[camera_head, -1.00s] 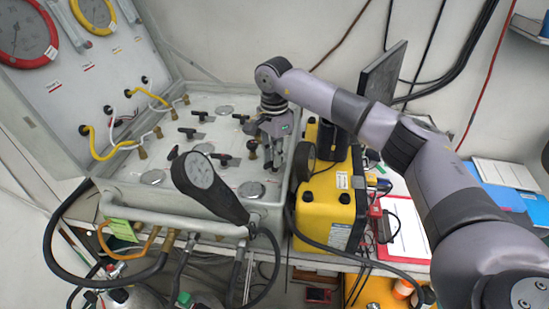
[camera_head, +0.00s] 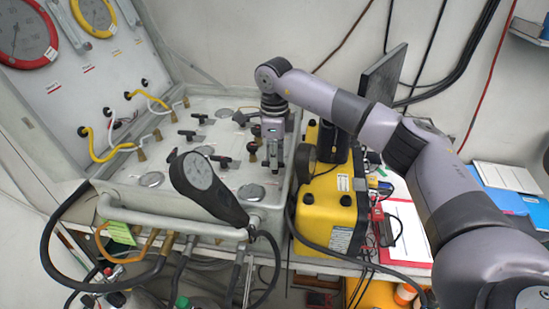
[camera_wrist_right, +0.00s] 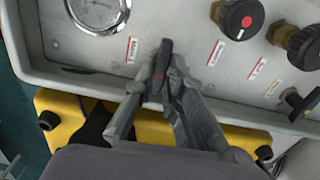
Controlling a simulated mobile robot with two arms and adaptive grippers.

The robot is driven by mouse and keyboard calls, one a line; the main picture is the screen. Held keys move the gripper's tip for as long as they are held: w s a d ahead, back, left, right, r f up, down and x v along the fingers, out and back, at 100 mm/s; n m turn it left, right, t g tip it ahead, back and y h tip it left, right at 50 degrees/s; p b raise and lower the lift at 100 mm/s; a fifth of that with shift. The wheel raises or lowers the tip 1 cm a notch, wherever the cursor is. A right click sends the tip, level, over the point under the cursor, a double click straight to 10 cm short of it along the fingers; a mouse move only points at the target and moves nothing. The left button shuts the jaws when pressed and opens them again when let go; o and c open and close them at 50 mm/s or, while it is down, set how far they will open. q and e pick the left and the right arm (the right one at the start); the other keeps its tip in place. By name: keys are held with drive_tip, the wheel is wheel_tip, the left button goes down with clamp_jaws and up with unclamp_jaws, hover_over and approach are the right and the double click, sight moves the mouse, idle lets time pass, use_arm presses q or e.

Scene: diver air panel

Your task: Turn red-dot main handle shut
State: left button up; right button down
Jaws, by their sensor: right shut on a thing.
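The main handle (camera_wrist_right: 163,58) is a narrow black lever with a small red mark, at the near edge of the grey panel (camera_wrist_right: 190,50) in the right wrist view. My right gripper (camera_wrist_right: 168,82) is shut on this handle, with the fingers on either side of it. In the head view my right gripper (camera_head: 274,166) reaches down at the panel's right side and hides the handle. My left gripper is in neither view.
A round black knob with a red dot (camera_wrist_right: 241,18) and brass fittings (camera_wrist_right: 303,45) are near the handle. A yellow case (camera_head: 328,205) stands close right of the panel. A black gauge (camera_head: 207,188) rises at the panel's front.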

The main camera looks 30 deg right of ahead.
drive_tip(key=shift+r+m, duration=0.1)
drive_tip(key=shift+m, duration=0.2)
drive_tip(key=c, duration=1.9)
unclamp_jaws()
wheel_tip(320, 180, up, 12)
drive_tip(key=shift+f, duration=0.1)
